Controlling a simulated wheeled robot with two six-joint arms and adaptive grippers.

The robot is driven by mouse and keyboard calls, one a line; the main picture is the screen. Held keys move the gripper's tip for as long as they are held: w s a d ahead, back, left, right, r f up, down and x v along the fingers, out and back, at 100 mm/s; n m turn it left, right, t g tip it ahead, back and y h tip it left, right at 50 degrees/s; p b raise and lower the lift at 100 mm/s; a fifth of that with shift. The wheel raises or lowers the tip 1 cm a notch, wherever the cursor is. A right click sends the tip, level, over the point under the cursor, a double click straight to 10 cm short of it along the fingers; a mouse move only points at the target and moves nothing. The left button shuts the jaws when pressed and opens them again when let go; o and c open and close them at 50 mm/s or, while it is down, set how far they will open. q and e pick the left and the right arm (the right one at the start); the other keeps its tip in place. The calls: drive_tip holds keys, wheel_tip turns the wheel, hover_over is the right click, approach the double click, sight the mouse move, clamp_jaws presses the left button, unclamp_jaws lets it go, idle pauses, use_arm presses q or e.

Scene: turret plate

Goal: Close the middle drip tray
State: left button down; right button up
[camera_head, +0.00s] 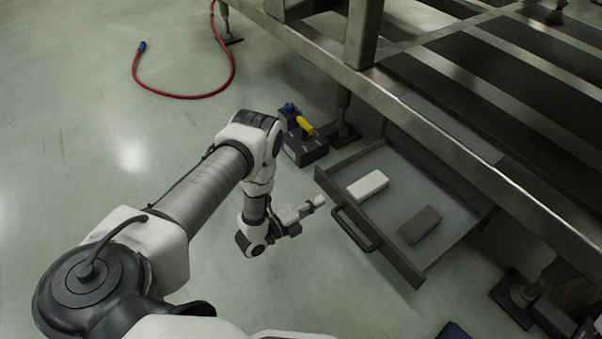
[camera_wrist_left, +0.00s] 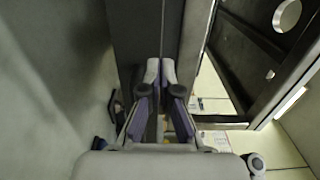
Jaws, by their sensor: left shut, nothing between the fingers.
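The grey drip tray (camera_head: 394,264) is pulled out from under the steel frame in the head view. A dark bar handle (camera_head: 352,232) is on its front wall. A white block (camera_head: 367,185) and a dark grey block (camera_head: 419,225) lie inside. My left gripper (camera_head: 318,202) is shut and empty, left of the front wall near the handle, apparently with a small gap. Its closed fingertips (camera_wrist_left: 160,70) show in the left wrist view before dark and grey surfaces I cannot clearly identify. My right gripper is out of view.
The steel frame (camera_head: 440,145) with dark slats overhangs the tray's back. A dark control box (camera_head: 305,148) with a yellow part stands by a frame foot, beyond my gripper. A red hose (camera_head: 190,97) lies on the floor. The floor left of the tray is mostly clear.

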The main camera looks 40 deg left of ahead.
sight(337, 191)
use_arm(q)
drive_tip(key=b+x, duration=0.2)
drive_tip(key=x, duration=0.2)
drive_tip(key=shift+f, duration=0.15)
drive_tip(key=shift+w, duration=0.2)
drive_tip(key=shift+w+d, duration=0.1)
